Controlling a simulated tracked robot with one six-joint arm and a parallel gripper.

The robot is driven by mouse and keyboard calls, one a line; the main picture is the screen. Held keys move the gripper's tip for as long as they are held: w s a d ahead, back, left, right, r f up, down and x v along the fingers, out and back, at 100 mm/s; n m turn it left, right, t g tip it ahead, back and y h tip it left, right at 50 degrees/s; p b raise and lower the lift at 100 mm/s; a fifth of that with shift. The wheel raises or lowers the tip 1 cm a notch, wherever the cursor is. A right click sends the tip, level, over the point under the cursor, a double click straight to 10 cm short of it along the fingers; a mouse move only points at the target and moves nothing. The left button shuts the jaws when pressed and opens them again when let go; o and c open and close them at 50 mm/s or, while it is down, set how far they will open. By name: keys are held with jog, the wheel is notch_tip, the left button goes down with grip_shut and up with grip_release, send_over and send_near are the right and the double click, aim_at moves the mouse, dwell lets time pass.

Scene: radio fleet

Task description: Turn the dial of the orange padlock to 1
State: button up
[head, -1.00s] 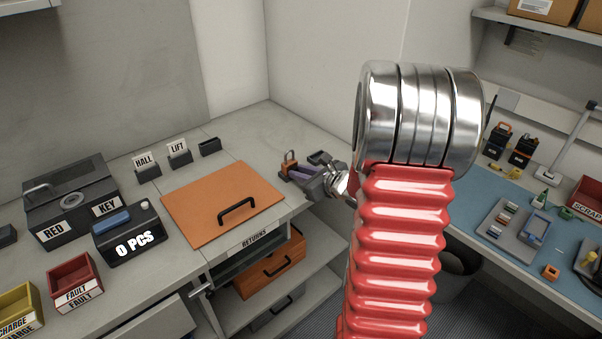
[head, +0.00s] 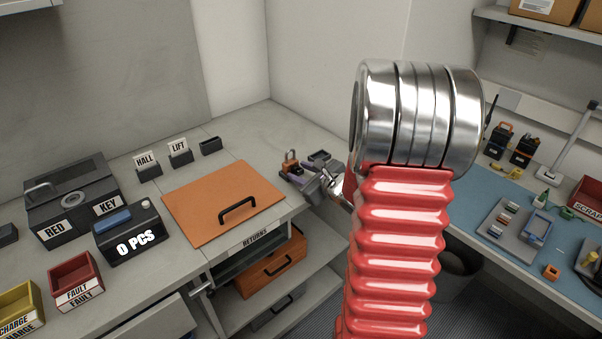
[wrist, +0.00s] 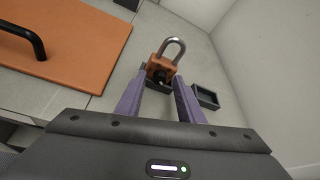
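The orange padlock (wrist: 162,69) has a silver shackle pointing up. It stands on or in a small dark base beyond my fingertips in the wrist view; a dark dial shows on its front, but its number is too small to read. In the head view the padlock (head: 290,160) is on the counter right of the orange lid. My gripper (wrist: 160,88) has two purple fingers, spread apart with nothing clearly clamped between them. The fingertips are close to the padlock's front, and contact cannot be told. In the head view my gripper (head: 300,179) is partly hidden by my arm.
A flat orange panel with a black handle (head: 225,205) lies left of the padlock. A small dark tray (wrist: 206,96) sits right of it, close to the right finger. Walls stand behind. Labelled boxes, such as a black KEY box (head: 72,205), fill the left counter.

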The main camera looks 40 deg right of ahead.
jog(key=shift+s, duration=0.1)
jog(key=d+v, duration=0.1)
jog(key=v, duration=1.2)
jog(key=shift+s+a, duration=0.25)
jog(key=shift+a, duration=0.25)
jog(key=shift+r, duration=0.15)
